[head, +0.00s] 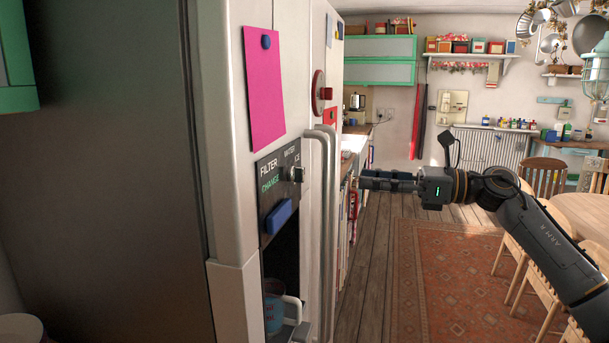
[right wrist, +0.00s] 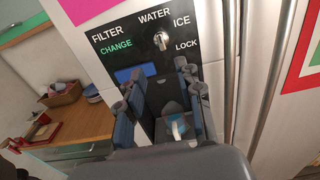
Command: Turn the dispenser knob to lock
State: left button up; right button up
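The dispenser knob (head: 297,174) is a small silver knob on the dark dispenser panel (head: 266,185) of the white fridge. In the right wrist view the knob (right wrist: 161,40) sits below the word WATER and left of ICE and LOCK. Its exact pointing is too small to tell. My right gripper (head: 362,183) is to the right of the knob, apart from it, beyond the fridge handles in the head view. In the right wrist view its fingers (right wrist: 160,85) are spread with nothing held between them, below the knob. My left gripper is not in view.
Long vertical fridge handles (head: 326,230) stand just right of the panel. A blue paddle (head: 278,216) and a cup with a white handle (head: 274,308) are below the knob. A pink sheet (head: 264,90) hangs above. Open floor with a red rug (head: 445,270) lies right.

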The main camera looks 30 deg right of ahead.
jog(key=p, duration=0.4)
send_near(304, 173)
jog(key=w, duration=0.1)
jog(key=p+x, duration=0.1)
jog(key=x, duration=0.1)
jog(key=p+x, duration=0.1)
jog(key=x, duration=0.1)
jog(key=p+x, duration=0.2)
jog(key=shift+s+a+r, duration=0.1)
jog(key=shift+s+r, duration=0.05)
jog(key=shift+r, duration=0.1)
jog(key=shift+w+a+f+p, duration=0.25)
jog(key=shift+w+a+p, duration=0.35)
jog(key=shift+w, duration=0.1)
grip_shut()
